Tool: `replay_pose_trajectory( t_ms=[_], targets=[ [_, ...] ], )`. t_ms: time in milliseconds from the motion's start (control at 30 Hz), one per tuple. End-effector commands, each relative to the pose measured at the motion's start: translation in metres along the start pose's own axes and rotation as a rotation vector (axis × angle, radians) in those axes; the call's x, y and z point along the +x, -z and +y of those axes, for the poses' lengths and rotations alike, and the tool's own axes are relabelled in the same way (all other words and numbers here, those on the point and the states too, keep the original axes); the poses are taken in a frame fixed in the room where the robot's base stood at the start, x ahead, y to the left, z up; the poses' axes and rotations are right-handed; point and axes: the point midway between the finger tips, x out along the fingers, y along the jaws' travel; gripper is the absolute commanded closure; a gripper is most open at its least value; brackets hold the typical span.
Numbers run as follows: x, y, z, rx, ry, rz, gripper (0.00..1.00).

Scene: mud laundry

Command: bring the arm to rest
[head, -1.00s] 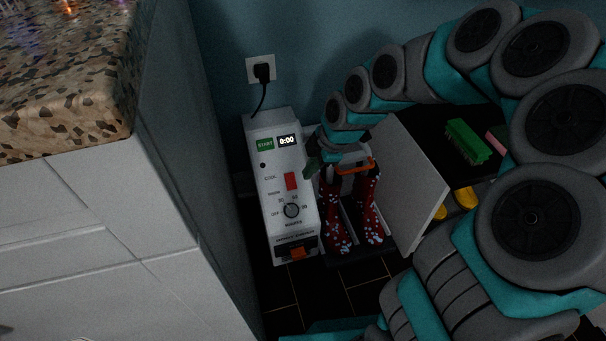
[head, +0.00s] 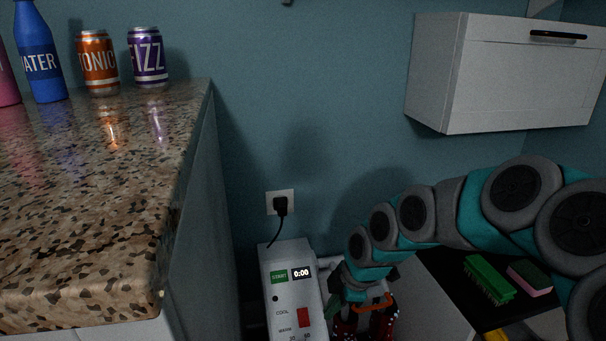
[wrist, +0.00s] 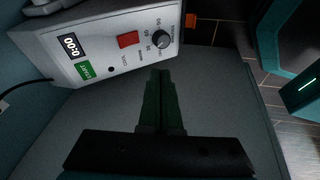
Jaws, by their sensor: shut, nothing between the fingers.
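My gripper (head: 334,307) hangs at the end of my bent arm, beside the upper right side of a white machine (head: 290,262) in the head view. In the wrist view, my gripper's two green fingers (wrist: 160,76) lie together with nothing between them. Beyond them is a plain grey surface (wrist: 215,75). The machine (wrist: 110,30) also shows in the wrist view, with its dial, red switch and 0:00 display.
Red spotted boots (head: 385,326) stand low beside the machine, mostly cut off. A black-topped surface at right holds a green brush (head: 488,279) and a sponge (head: 530,277). A stone counter (head: 90,210) stands left; a white wall cabinet (head: 500,75) hangs upper right.

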Motion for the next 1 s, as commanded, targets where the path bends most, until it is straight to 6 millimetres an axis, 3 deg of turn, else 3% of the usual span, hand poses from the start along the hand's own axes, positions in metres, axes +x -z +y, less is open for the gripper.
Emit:
replay_pose_trajectory(
  t_ms=[300,600,800,1000],
  targets=[
    [-0.091,0.000,-0.104,0.628,0.084,-0.204,1.00],
    [-0.154,-0.008,-0.210,1.342,0.053,-0.420,1.00],
    [-0.170,-0.008,-0.247,1.611,0.022,-0.488,1.00],
    [-0.172,-0.008,-0.253,1.662,0.016,-0.498,1.00]
  ],
)
